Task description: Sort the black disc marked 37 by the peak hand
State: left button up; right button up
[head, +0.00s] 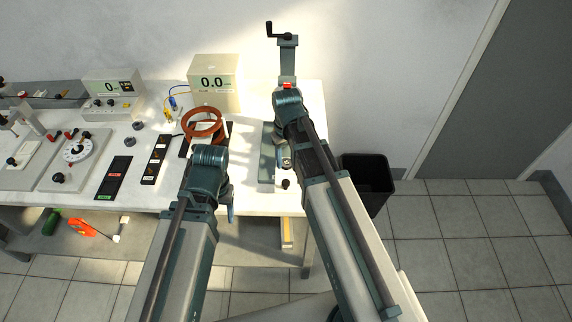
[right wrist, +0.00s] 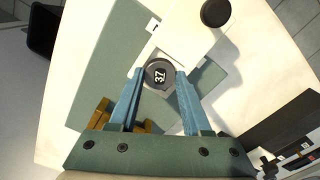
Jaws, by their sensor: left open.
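The black disc marked 37 (right wrist: 158,76) shows in the right wrist view between the two blue fingertips of my right gripper (right wrist: 161,74). Both fingers appear to touch its sides, and its number faces the camera. Below it are a green plate (right wrist: 95,75) and a pale surface. In the head view my right gripper (head: 284,158) is mostly hidden by its arm, over the green base (head: 267,170) of the crank stand (head: 287,60); the disc cannot be made out there. My left gripper (head: 230,207) is open near the table's front edge, its fingers partly hidden.
Left are a black strip with a green label (head: 114,178), a narrower black strip (head: 155,160) and a dial box (head: 77,150). A black bin (head: 368,183) stands right of the table.

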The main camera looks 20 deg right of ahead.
grip_shut()
jog(key=shift+r+p, duration=2.05)
pick_arm(q)
notch_tip(320, 180, up, 4)
